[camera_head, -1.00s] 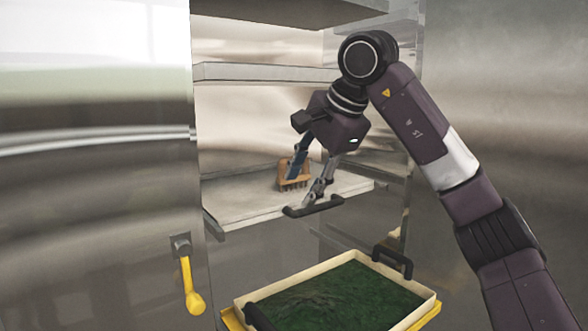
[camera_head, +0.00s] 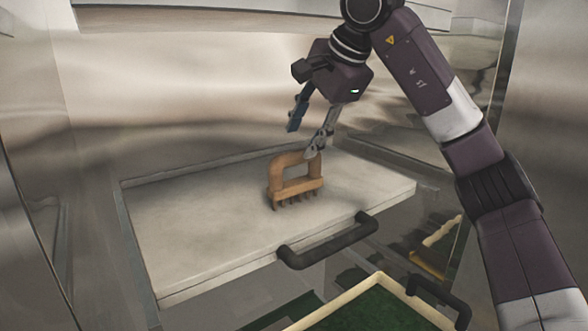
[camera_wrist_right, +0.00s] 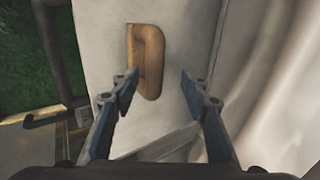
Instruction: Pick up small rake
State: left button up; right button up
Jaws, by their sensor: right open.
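The small rake (camera_head: 296,192) is brown and wooden-looking, with a looped handle and a row of short tines. It stands on a pale shelf board (camera_head: 210,220), tines down and handle up. My right gripper (camera_head: 303,140) is open, just above the handle, with one finger overlapping the handle's top in the head view. In the right wrist view the rake's handle (camera_wrist_right: 152,60) lies ahead of the open fingers (camera_wrist_right: 160,78), nearer the left fingertip. Nothing is held between the fingers. I cannot tell whether a finger touches the handle. My left gripper is out of view.
The board has a black handle (camera_head: 328,242) on its front edge. Below it is a cream tray (camera_head: 345,302) with green contents and a black handle (camera_head: 438,303). Metal walls close in on both sides, and another shelf (camera_head: 230,17) is above. The board around the rake is clear.

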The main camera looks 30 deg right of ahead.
aim_at(301, 152)
jog(key=shift+f+p, duration=0.3)
jog(key=shift+f, duration=0.6)
jog(key=p+x, duration=0.2)
jog(key=x, duration=0.1)
jog(key=d+x, duration=0.1)
jog(key=x, duration=0.1)
jog(key=shift+w+r+p, duration=0.1)
jog(key=shift+p, duration=0.3)
jog(key=shift+w+a, duration=0.1)
jog(key=shift+w, duration=0.05)
jog(key=shift+c, duration=1.8)
jog(key=c, duration=0.5)
jog(key=shift+c, duration=1.2)
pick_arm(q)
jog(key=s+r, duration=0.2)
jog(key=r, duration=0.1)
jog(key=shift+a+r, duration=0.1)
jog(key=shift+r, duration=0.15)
pick_arm(e)
grip_shut()
